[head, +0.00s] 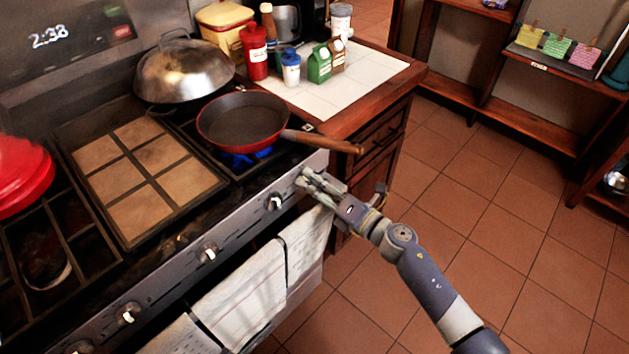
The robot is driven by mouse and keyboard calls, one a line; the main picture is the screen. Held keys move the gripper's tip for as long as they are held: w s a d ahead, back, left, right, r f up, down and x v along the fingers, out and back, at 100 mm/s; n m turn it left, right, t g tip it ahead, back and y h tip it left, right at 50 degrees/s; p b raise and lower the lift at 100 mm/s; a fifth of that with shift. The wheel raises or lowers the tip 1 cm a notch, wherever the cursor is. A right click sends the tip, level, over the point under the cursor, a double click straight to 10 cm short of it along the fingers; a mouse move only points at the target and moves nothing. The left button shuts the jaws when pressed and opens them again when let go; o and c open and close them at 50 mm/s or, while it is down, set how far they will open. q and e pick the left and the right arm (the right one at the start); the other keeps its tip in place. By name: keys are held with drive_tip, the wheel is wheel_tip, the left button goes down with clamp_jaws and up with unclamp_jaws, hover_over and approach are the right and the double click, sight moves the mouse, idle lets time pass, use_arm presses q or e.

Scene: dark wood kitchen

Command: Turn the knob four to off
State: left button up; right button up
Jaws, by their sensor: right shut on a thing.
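The stove's front panel (237,230) carries a row of metal knobs. My right gripper (305,180) is at the right end of this panel, shut on the rightmost knob, which its fingers mostly hide. Another knob (275,202) is free just to the left, and a further knob (207,252) sits left of that. The knob's exact angle is too small to tell. My left gripper is not in view.
The pan's wooden handle (325,141) sticks out over the counter edge, just above my right gripper. Towels (240,295) hang below the knobs. A domed metal lid (184,72) and a red pot (20,175) are on the stove. The tiled floor at right is clear.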

drive_tip(key=m+p, duration=0.1)
drive_tip(key=m, duration=0.2)
drive_tip(key=shift+m+p, duration=0.7)
drive_tip(key=shift+m, duration=0.7)
drive_tip(key=shift+f, duration=0.1)
drive_tip(key=o, duration=1.1)
drive_tip(key=shift+c, duration=0.2)
